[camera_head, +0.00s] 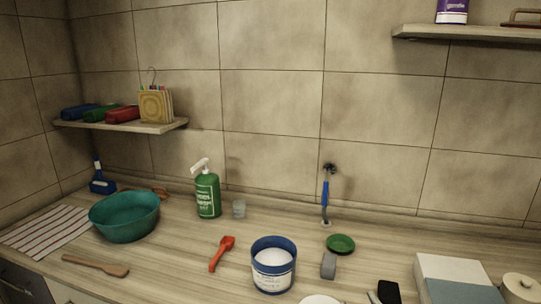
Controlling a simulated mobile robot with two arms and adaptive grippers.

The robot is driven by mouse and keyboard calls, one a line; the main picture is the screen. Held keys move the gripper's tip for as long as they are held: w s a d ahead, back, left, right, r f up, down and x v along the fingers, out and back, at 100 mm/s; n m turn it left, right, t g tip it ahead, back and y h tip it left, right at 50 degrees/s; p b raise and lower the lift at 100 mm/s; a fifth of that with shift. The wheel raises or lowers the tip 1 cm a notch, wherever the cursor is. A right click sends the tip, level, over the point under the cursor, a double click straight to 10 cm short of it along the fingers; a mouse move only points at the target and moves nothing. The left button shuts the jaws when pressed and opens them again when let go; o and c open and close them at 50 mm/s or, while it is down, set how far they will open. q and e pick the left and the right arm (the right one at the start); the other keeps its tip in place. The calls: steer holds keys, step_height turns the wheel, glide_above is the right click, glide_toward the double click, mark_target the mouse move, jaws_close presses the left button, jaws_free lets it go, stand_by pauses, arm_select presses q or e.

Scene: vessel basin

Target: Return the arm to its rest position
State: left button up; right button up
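Neither of my grippers can be made out in the head view, and no arm of mine is clearly visible. The wooden counter (170,262) lies in front of me. A blue tub (273,265) with white contents stands upright near its front. A red scoop (221,253) lies to the left of the tub. A small grey block (328,265) and a green dish (340,243) are to its right. A dark object (388,292) is cut off by the bottom edge; I cannot tell what it is.
A teal basin (125,216), a striped cloth (45,233) and a wooden spatula (95,265) are at left. A green pump bottle (207,195) and blue-handled brush (326,195) stand near the wall. Shelves (120,126) (470,35) jut out above. A box (455,270) is at right.

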steer(key=s+d+f+m+g, duration=0.25)
steer(key=s+f+g, duration=1.05)
steer(key=s+f, duration=0.9)
step_height(320, 180, down, 26)
steer(key=s+g, duration=0.1)
steer(key=s, duration=0.1)
steer(key=s+d+f+g, duration=0.1)
steer(key=s+d+f, duration=0.2)
steer(key=s+f, duration=1.2)
steer(key=shift+s, duration=0.75)
